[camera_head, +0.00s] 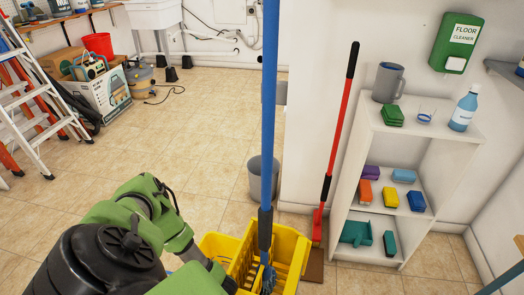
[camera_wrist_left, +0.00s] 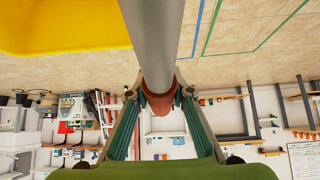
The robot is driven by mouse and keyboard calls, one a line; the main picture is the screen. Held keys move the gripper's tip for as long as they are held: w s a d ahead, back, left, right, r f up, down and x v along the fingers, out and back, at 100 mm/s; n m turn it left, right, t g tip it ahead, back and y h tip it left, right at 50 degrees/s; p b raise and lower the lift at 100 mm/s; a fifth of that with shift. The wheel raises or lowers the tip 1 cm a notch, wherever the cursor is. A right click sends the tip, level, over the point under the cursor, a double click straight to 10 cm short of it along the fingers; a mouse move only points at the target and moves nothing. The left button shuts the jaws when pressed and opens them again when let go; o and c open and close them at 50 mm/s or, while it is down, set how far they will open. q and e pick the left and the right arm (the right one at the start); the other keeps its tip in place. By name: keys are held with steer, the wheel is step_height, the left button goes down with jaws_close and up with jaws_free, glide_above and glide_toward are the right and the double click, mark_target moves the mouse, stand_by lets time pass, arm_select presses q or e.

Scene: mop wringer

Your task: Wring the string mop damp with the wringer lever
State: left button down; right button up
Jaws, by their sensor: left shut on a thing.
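The mop's blue handle (camera_head: 269,120) rises upright from the yellow wringer (camera_head: 291,252). Its dark clamp (camera_head: 265,228) is at the wringer's mouth, and only a little of the mop head (camera_head: 266,278) shows inside. The yellow bucket (camera_head: 216,245) is partly cut off by the lower edge. My left arm reaches down to the bucket's left side, with the fingers hidden in the head view. In the left wrist view my left gripper (camera_wrist_left: 160,92) is shut on the wringer lever, a grey bar (camera_wrist_left: 155,40) with a red-brown end. My right gripper is out of view.
A grey bin (camera_head: 262,178) stands behind the bucket. A red-handled broom (camera_head: 338,130) leans on the wall to the right, beside a white shelf (camera_head: 408,140) holding cleaning items. A stepladder (camera_head: 30,100) stands far left. The tiled floor between is clear.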

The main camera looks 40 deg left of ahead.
arm_select(q)
steer(key=shift+w+d+r+p, duration=0.15)
steer(key=shift+d+r+p, duration=0.05)
steer(key=shift+r+p, duration=0.4)
steer(key=shift+w+d+r+p, duration=0.1)
steer(key=shift+d+r+p, duration=0.05)
steer(key=shift+r+p, duration=0.45)
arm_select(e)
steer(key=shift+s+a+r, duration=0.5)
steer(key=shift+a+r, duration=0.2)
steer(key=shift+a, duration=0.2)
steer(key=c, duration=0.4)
arm_select(q)
step_height(320, 180, up, 8)
steer(key=p, duration=0.8)
steer(key=shift+w+d+r, duration=0.1)
steer(key=shift+d, duration=0.15)
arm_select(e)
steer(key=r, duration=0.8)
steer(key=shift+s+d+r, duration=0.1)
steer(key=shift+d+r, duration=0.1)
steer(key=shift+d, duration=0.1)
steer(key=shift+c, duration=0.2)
